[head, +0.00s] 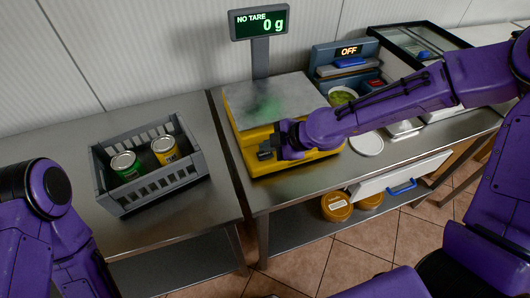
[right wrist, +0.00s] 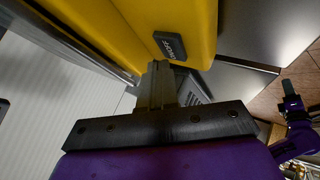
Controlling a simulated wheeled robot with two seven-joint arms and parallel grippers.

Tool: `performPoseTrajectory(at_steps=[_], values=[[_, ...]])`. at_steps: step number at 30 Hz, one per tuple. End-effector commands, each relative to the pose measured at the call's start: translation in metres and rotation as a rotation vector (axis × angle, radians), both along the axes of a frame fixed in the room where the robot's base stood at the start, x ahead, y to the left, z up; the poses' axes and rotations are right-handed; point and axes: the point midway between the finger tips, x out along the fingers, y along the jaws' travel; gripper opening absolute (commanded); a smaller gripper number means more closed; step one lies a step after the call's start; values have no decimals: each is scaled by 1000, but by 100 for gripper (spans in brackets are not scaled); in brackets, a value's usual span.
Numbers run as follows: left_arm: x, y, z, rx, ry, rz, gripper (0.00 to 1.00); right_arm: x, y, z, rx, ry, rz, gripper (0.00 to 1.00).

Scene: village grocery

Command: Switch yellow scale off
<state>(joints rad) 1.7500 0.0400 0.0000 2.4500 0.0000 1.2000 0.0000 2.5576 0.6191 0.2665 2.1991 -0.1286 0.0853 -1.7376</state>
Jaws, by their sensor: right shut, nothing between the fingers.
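The yellow scale (head: 297,160) stands on the steel counter with a grey weighing plate (head: 275,100) on top. Its display (head: 259,22) on a post is lit and reads "NO TARE" and "0 g". My right gripper (head: 266,151) is shut and empty at the scale's front left. In the right wrist view, its fingertips (right wrist: 160,70) are close to a dark labelled button (right wrist: 170,45) on the yellow body (right wrist: 190,15); I cannot tell whether they touch. My left arm shows at the left of the head view, with its gripper out of that frame; jaws not readable in the wrist view.
A blue-grey device (head: 325,56) reading "OFF" stands behind my right arm. A white round dish (head: 366,144) lies right of the yellow scale.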

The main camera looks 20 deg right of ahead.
Motion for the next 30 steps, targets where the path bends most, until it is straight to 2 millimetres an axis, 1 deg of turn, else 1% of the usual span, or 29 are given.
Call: performPoseTrajectory(at_steps=[15,22,30], values=[[0,0,0,0,0,0,43,0,0,0,0,0,0,0],[0,0,-8,0,0,0,43,0,0,-10,0,0,0,0],[0,0,-7,0,0,0,43,0,0,-9,0,0,0,0]])
